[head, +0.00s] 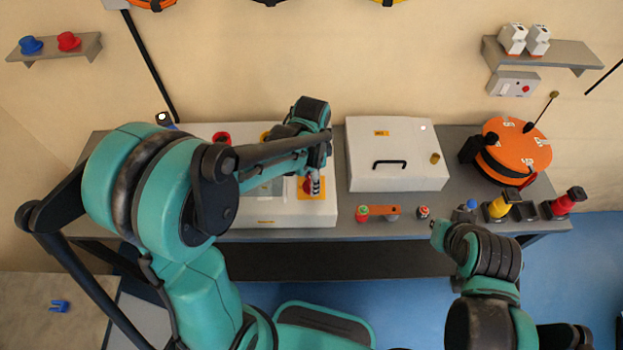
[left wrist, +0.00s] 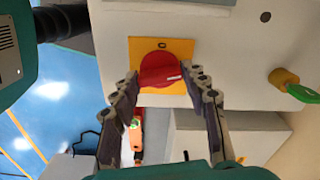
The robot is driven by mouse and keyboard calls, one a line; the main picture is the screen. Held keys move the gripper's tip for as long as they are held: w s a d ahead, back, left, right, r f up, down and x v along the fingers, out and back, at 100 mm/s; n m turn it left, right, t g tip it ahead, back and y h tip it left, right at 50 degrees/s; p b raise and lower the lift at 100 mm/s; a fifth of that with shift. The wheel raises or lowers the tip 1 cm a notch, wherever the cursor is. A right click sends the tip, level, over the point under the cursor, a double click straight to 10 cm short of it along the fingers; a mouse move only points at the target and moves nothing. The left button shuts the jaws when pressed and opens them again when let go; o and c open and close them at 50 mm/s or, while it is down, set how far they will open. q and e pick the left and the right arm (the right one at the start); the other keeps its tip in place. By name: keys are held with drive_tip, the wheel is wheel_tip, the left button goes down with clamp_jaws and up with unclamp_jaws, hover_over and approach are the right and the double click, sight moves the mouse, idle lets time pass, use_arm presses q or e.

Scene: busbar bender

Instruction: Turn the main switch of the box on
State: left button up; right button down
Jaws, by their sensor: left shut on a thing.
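The main switch is a red knob (left wrist: 160,66) on a yellow plate (left wrist: 138,52) on the white box (left wrist: 230,40). In the head view the yellow plate (head: 325,188) is at the right end of the box (head: 275,215), with the knob partly covered. My left gripper (head: 315,182) is at the knob. In the left wrist view its two fingers (left wrist: 161,82) are on either side of the knob's grip bar, shut on it. The bar lies roughly crosswise in this view, with a white mark at its right end.
A second white box (head: 385,140) with a black handle stands just right. Small buttons, an orange bar (head: 383,210) and an orange reel (head: 512,150) lie farther right on the grey table. A green-tagged key (left wrist: 300,93) shows in the left wrist view.

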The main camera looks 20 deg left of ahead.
use_arm(q)
drive_tip(key=shift+m, duration=1.5)
drive_tip(key=o, duration=1.2)
drive_tip(key=shift+c, duration=0.2)
wheel_tip(320, 180, up, 12)
drive_tip(key=shift+s, duration=0.1)
